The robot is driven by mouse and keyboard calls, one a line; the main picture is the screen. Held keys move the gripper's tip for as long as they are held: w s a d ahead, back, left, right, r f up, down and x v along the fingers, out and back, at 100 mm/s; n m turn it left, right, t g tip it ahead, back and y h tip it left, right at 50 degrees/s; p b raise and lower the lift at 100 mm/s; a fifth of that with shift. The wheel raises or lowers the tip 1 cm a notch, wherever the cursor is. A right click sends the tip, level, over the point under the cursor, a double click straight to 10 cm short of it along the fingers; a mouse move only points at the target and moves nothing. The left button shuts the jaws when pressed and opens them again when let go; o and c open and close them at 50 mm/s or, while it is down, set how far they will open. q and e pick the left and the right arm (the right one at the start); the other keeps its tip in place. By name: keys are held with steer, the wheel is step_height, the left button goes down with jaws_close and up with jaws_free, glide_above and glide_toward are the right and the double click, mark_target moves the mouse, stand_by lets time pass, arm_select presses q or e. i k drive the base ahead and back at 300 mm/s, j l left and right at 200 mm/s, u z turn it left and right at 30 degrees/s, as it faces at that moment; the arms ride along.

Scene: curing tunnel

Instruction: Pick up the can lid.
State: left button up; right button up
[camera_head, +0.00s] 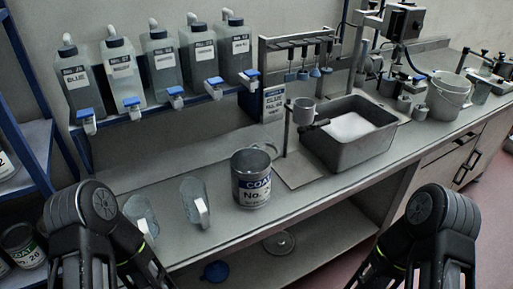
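A round grey metal disc (279,242) that looks like a can lid lies flat on the lower shelf, below the bench's front edge. A metal can (252,190) with a dark blue and white label reading "COAT No." stands upright on the bench. A thin curved metal piece shows at the can's rim; I cannot tell whether it is a handle or a lid. My two black arms come in at the lower left and lower right. Both run out of the bottom of the picture, and their gripper fingers do not show. Neither arm touches the can or the disc.
Two clear scoop-like pieces with white handles (200,208) stand left of the can. A grey basin (349,150) holding white material is to its right. Several labelled bottles (120,72) line a rack behind. A blue round object (215,271) is on the lower shelf.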

mark_target(271, 149)
steer(key=u, duration=2.2)
steer(key=k+l, duration=0.15)
steer(key=l, duration=0.25)
steer(key=k+l, duration=0.15)
steer(key=l, duration=0.25)
steer(key=k+l, duration=0.15)
steer(key=l, duration=0.25)
steer(key=k+l, duration=0.15)
steer(key=l, duration=0.25)
steer(key=j, duration=0.35)
steer(key=l, duration=0.65)
steer(key=i+u, duration=0.05)
